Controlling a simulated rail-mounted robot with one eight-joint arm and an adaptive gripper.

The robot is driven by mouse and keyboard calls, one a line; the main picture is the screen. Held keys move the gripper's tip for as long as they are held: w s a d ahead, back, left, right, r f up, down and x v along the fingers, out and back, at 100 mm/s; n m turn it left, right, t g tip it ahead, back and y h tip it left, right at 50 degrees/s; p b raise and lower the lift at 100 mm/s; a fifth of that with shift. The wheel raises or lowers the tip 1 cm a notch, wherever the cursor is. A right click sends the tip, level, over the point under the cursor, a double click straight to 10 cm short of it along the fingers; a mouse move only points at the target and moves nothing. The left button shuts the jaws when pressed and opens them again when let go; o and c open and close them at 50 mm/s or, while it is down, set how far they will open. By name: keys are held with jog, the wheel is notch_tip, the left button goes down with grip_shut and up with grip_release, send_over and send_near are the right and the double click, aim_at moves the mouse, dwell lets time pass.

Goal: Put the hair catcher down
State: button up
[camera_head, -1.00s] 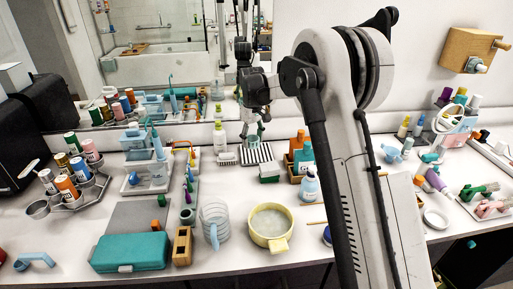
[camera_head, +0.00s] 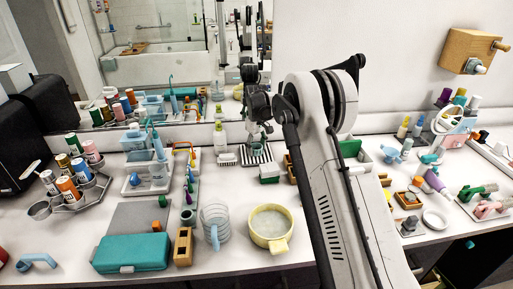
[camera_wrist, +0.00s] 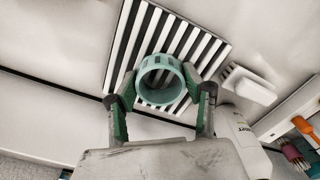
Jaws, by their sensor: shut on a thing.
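The hair catcher (camera_wrist: 160,97) is a teal, open ring with slots in its wall, seen in the wrist view. My gripper (camera_wrist: 159,83) has its green-padded fingers shut on opposite sides of it. Below the ring is a black-and-white striped mat (camera_wrist: 128,46), and stripes show through its opening. I cannot tell whether the ring touches the mat. In the head view my gripper (camera_head: 256,140) is low over the striped mat (camera_head: 262,158) at the back of the counter, and the ring cannot be made out clearly.
A white brush (camera_wrist: 250,86) lies right of the mat in the wrist view, with a white bottle (camera_wrist: 240,140) near my right finger. In the head view, a white-and-green bottle (camera_head: 220,138) stands left of the mat and a green-and-white box (camera_head: 269,173) sits in front. The mirror wall is close behind.

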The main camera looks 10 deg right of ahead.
jog(key=shift+f, duration=0.2)
jog(key=o, duration=0.8)
jog(key=shift+r, duration=0.1)
jog(key=shift+o, duration=0.2)
